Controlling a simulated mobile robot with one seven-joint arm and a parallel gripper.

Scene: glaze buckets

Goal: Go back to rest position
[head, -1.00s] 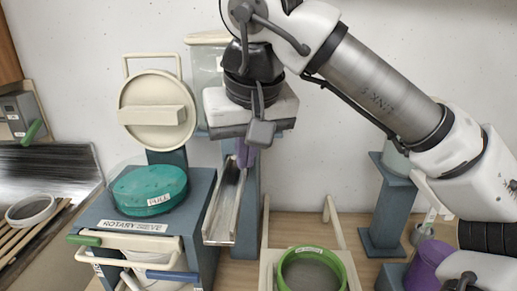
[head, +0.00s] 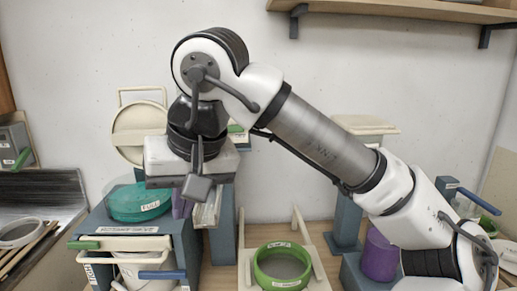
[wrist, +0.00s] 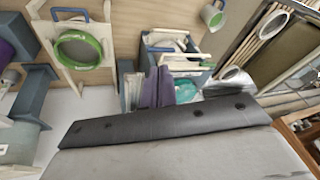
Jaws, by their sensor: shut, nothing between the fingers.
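My gripper (head: 180,208) hangs from my bent arm at the left of the head view, its purple fingers pointing down. The fingers are shut with nothing held. In the head view they overlap the right edge of the teal lid (head: 136,206) on the rotary sieve box; I cannot tell the gap in depth. The wrist view shows the purple fingers (wrist: 157,88) side by side, with the sieve box (wrist: 170,45) behind them.
A green ring sieve (head: 282,266) sits in a wooden frame at the bottom centre. A purple container (head: 380,256) stands to its right. A wall shelf (head: 400,10) is at the top right. A round sieve (head: 20,233) lies over slats at the left.

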